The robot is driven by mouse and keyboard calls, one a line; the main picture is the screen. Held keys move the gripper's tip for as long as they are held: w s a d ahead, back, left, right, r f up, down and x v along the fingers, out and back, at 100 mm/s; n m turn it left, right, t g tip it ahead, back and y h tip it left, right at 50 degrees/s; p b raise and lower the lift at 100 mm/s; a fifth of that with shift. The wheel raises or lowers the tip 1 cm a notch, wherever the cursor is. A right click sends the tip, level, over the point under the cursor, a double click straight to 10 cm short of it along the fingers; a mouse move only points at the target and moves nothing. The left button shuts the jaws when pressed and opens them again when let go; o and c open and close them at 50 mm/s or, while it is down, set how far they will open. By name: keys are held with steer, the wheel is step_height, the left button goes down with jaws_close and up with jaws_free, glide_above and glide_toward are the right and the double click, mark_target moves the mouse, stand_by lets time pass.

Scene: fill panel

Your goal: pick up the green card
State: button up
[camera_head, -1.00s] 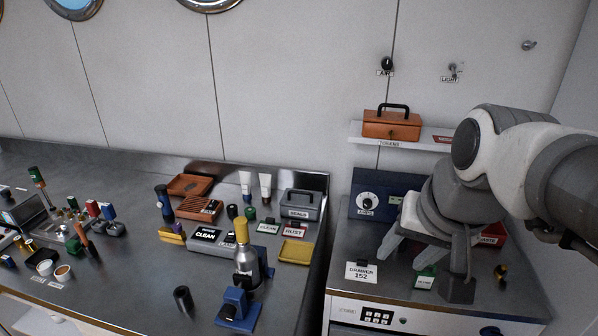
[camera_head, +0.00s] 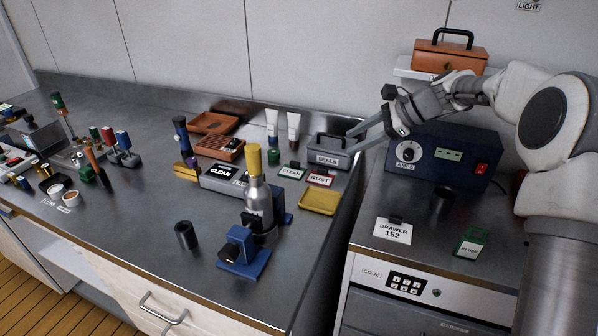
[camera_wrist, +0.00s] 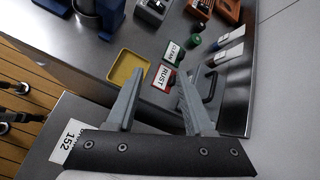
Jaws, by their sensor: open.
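A green-framed card (camera_head: 470,243) with a white label lies on the right-hand cabinet top, right of the DRAWER 152 card. A second card with green edging, marked CLEAN (camera_head: 291,172), is on the left bench beside the red-edged RUST card (camera_head: 320,178). The CLEAN card also shows in the wrist view (camera_wrist: 172,53), beyond my fingertips. My gripper (camera_head: 353,140) is open and empty, its fingers pointing left by the grey SEALS box (camera_head: 328,152). In the wrist view my gripper (camera_wrist: 160,78) has nothing between its fingers.
A yellow tray (camera_head: 319,201) lies in front of the RUST card. A blue AMPS box (camera_head: 445,155) and a dark cup (camera_head: 443,200) stand on the cabinet. The DRAWER 152 card (camera_head: 392,230) is near its front. A gap separates bench and cabinet.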

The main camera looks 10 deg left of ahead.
steer(key=w+f+m+y+b, duration=0.3)
steer(key=w+f+m, duration=0.2)
steer(key=w+f, duration=0.4)
steer(key=b, duration=0.2)
glide_toward(298, 163)
steer(key=a+f, duration=0.2)
steer(key=shift+a+f+y, duration=0.1)
steer(key=shift+a+y, duration=0.2)
steer(key=shift+a, duration=0.1)
steer(key=shift+b+x, duration=0.3)
steer(key=shift+x, duration=2.55)
steer(key=shift+w+r, duration=0.15)
steer(key=shift+r, duration=0.1)
jaws_close()
